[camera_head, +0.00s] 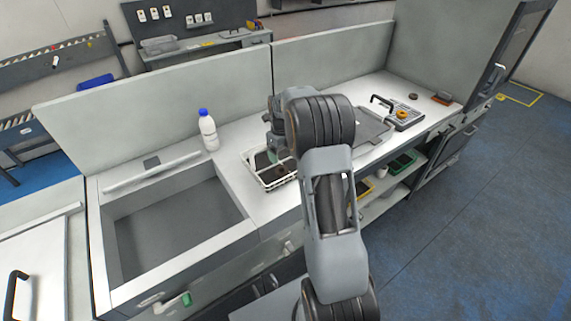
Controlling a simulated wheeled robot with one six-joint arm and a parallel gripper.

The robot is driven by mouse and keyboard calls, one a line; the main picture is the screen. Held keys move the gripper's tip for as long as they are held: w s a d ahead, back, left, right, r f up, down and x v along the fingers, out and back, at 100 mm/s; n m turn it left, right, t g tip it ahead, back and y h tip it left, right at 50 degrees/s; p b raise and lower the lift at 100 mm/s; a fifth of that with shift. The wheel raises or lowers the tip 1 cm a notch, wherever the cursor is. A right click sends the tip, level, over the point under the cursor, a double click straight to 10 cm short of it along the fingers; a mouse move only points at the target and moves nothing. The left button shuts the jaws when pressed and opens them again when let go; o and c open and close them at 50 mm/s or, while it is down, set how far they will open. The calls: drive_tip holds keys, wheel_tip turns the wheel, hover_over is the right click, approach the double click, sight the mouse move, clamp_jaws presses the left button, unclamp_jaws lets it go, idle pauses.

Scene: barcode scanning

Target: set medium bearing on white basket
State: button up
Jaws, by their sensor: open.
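The white basket (247,161) stands on the counter right of the sink, with dark items inside it. One small dark brown piece (280,171) shows in the basket; I cannot tell whether it is the medium bearing. My gripper (273,154) points down over the basket's far part, partly hidden by my arm, and is open. Whether it touches anything is too small to tell. A dark ring-like part (413,97) lies at the back of the counter on the right, and an orange ring (403,114) sits on a grey device (408,121).
A white bottle with a blue cap (208,131) stands left of the basket, behind the sink (175,230). A grey tray (372,127) lies right of my arm. A black and red-brown object (442,98) lies near the right end. A back panel borders the counter.

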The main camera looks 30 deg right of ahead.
drive_tip(key=s+a+r+n+t, duration=0.1)
drive_tip(key=s+a+r+n, duration=0.4)
drive_tip(key=r+n, duration=0.45)
drive_tip(key=s+a+r+n+t, duration=0.1)
drive_tip(key=s+a+n, duration=0.3)
drive_tip(key=s+n, duration=0.4)
drive_tip(key=s+a+r+n+t, duration=0.1)
drive_tip(key=s+a+n, duration=0.3)
drive_tip(key=s+n, duration=0.5)
drive_tip(key=shift+s+a+n+t, duration=0.25)
drive_tip(key=shift+n+t, duration=0.45)
drive_tip(key=shift+n, duration=2.25)
drive_tip(key=shift+c, duration=0.2)
